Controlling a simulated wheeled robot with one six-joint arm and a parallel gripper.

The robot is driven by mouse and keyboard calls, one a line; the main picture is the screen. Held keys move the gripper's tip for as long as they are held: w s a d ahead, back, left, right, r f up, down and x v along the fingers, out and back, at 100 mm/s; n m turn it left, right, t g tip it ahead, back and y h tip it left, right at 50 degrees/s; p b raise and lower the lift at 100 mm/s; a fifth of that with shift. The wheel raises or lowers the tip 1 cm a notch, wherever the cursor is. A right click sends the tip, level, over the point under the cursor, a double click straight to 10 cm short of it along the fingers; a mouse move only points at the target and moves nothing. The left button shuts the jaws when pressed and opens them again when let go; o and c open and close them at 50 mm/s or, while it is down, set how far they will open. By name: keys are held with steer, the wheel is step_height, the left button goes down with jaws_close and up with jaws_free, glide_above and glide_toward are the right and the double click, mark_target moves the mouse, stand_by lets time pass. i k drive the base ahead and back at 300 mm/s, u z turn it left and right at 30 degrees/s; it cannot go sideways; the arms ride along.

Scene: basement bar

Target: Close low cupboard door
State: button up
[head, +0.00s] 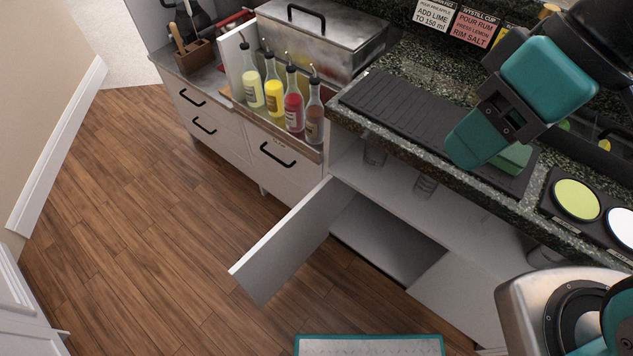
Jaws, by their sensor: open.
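The low cupboard door (282,242) is a plain white panel below the dark granite bar counter. It stands wide open, swung out over the wood floor toward the lower left. Its hinged side is by the drawer unit, and its free edge points away from the cupboard. The dark cupboard interior (385,240) shows behind it. My gripper (487,150), teal and black, is high at the right, above the counter edge and well apart from the door. It is open; I see nothing held, though its fingertips are partly hidden.
A white panel (455,300) stands right of the opening. Glasses (425,185) stand on an open shelf above. Bottles (293,105) stand in a rack over the drawers (283,165). A black mat (430,115) lies on the counter. The wood floor (150,220) at left is clear.

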mark_target(262, 272)
steer(key=u, duration=1.4)
steer(key=k, duration=0.75)
steer(key=z, duration=0.6)
steer(key=k, duration=0.65)
steer(key=u, duration=0.85)
steer(key=i, duration=2)
steer(key=z, duration=0.05)
